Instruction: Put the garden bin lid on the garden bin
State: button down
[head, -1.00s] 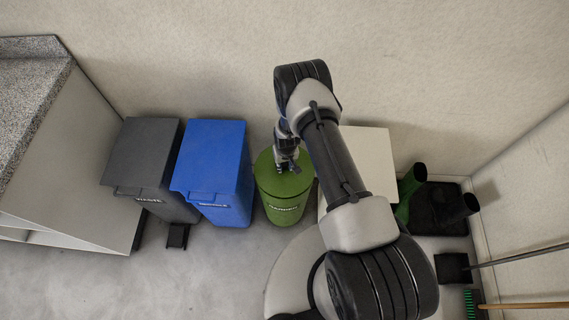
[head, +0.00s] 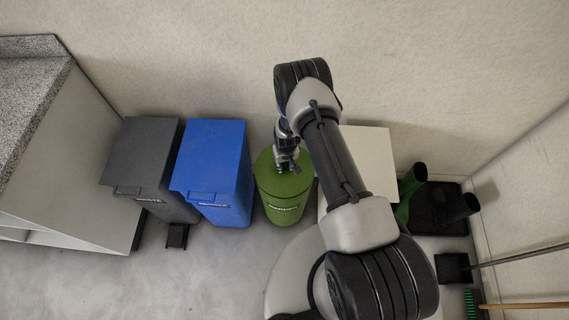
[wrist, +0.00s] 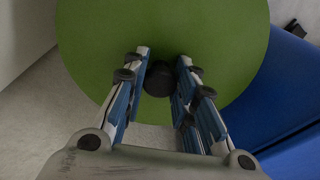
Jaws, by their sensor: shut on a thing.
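The garden bin (head: 283,208) is a green round bin with a white label, standing on the floor between the blue bin and a white box. The green round garden bin lid (head: 266,178) lies over its top; in the head view it appears level and lined up with the rim. In the wrist view the lid (wrist: 215,35) fills the upper middle, with a dark round knob (wrist: 159,79) at its centre. My gripper (head: 287,167) points down at the lid and is shut on the knob, one finger on each side. The contact between lid and rim is too small to tell.
A blue bin (head: 213,165) stands close on the left, with a grey bin (head: 143,160) beyond it. A white box (head: 368,158) is close on the right, then green boots (head: 408,185) on a black tray. The wall is behind.

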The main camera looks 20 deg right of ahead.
jog(key=shift+f+b, duration=0.7)
jog(key=shift+b, duration=0.05)
jog(key=c, duration=1.2)
grip_release()
jog(key=shift+r, duration=0.1)
jog(key=r, duration=0.4)
jog(key=s+r, duration=0.1)
jog(key=r, duration=0.6)
jog(key=shift+s+r, duration=0.2)
jog(key=shift+r, duration=0.15)
